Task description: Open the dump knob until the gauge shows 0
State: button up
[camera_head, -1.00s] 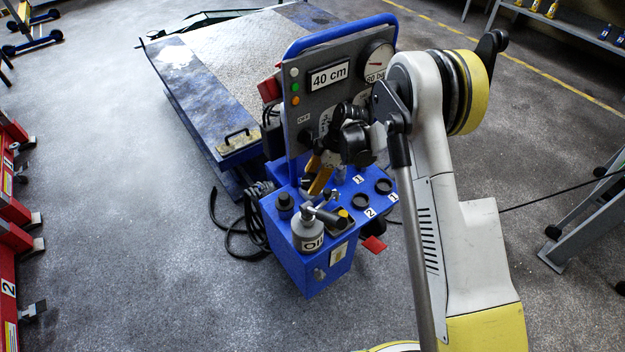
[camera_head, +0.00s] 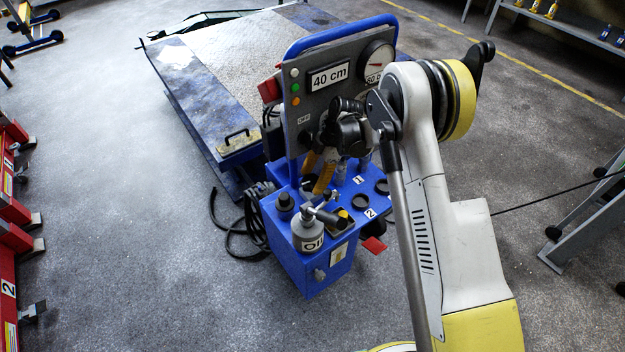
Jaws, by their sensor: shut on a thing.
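The grey control panel (camera_head: 308,112) stands upright on a blue pump unit (camera_head: 283,228). Its round white gauge (camera_head: 378,57) is at the upper right, with a thin red needle. The label below the gauge starts with 60; its end is hidden behind my arm. My gripper (camera_head: 328,130) is at the lower part of the panel, its jaws shut on the dump knob. The knob itself is hidden behind the gripper and wrist.
A display (camera_head: 328,76) reads 40 cm. A lift platform (camera_head: 235,65) lies behind. Hoses (camera_head: 230,230) lie on the floor at left.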

jog(key=o, duration=1.2)
